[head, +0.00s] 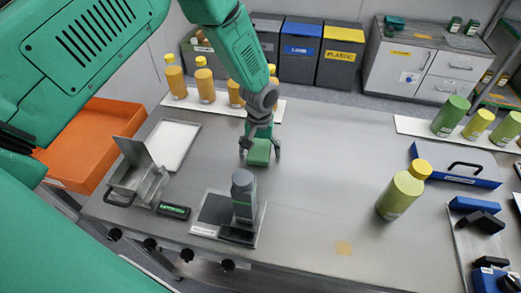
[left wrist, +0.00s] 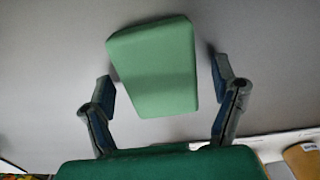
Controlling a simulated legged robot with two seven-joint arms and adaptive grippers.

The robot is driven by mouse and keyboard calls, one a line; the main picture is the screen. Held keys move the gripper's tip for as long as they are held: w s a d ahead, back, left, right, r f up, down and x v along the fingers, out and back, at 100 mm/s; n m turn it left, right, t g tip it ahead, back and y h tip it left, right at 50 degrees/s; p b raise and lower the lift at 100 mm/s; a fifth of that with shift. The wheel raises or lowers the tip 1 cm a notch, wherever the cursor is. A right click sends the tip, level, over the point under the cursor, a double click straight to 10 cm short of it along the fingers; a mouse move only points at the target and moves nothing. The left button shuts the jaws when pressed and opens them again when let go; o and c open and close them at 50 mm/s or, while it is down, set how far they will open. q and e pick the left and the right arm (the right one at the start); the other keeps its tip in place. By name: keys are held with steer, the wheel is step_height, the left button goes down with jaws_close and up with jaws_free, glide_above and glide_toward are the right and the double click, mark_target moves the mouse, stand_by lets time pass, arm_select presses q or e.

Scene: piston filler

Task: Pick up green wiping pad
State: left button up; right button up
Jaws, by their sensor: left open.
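The green wiping pad (head: 258,152) lies on the grey metal table (head: 300,218), just under my left gripper (head: 260,153). In the left wrist view the pad (left wrist: 155,65) is a light green block between the two open fingers of the gripper (left wrist: 165,88). A gap shows on both sides of the pad, and neither finger appears to touch it. The left arm reaches down over the pad from above. My right gripper is in neither view.
A dark grey bottle (head: 243,195) stands on a small scale-like plate in front of the pad. A metal box (head: 140,180) is to the left. A yellow-green bottle (head: 400,192) stands to the right. Orange bottles (head: 206,88) line the back edge. The table between pad and yellow-green bottle is clear.

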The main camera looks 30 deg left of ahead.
mark_target(260, 149)
arm_select(q)
steer(key=shift+s+a, duration=0.1)
steer(key=shift+a, duration=0.05)
steer(key=c, duration=1.1)
steer(key=shift+d, duration=0.25)
steer(key=shift+c, duration=1.2)
step_height(260, 149, up, 10)
steer(key=shift+r+b, duration=0.1)
steer(key=shift+b, duration=0.45)
steer(key=o, duration=0.3)
steer(key=shift+c, duration=0.5)
